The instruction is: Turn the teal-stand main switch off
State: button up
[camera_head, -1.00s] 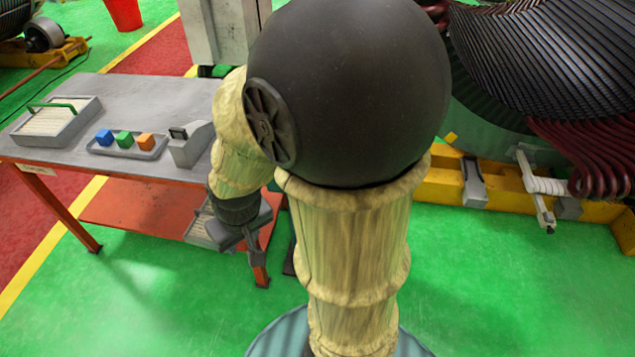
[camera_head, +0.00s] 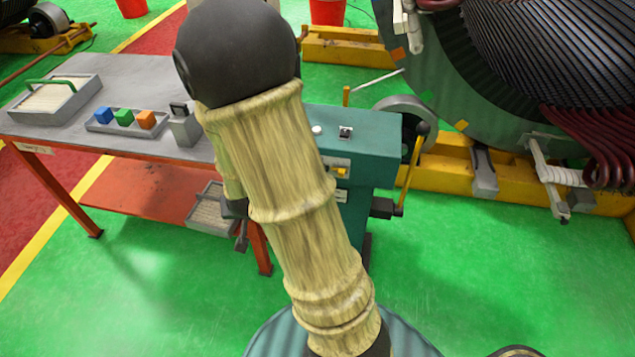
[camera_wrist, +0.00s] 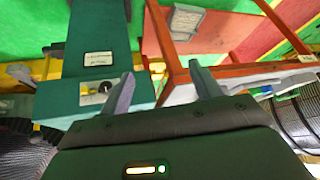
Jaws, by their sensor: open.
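The teal stand (camera_head: 370,150) is right of the workbench in the head view, partly hidden behind my arm. A yellow switch (camera_head: 342,171) is on its front face; a small dark control (camera_head: 345,132) and a pale button (camera_head: 317,130) are on its top. I cannot tell the knob's position. My gripper (camera_wrist: 165,87) is open and empty, apart from the stand. In the head view my arm mostly hides it.
The grey workbench (camera_head: 80,130) with orange legs holds a tray of blue, green and orange blocks (camera_head: 125,122) and a handled tray (camera_head: 55,100). A crank lever (camera_head: 410,170) juts from the stand's right side. The large stator (camera_head: 450,90) is at right. Green floor ahead is clear.

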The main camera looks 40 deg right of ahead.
jog(key=d+f+m+t+h+b, duration=0.4)
jog(key=d+f+h+b, duration=0.7)
jog(key=d+f, duration=0.4)
jog(key=shift+s+d+f+t+h+b, duration=0.4)
jog(key=shift+t, duration=0.4)
jog(key=shift+w+f, duration=0.1)
jog(key=b+x, duration=0.5)
jog(key=x, duration=1.2)
jog(key=shift+d, duration=0.25)
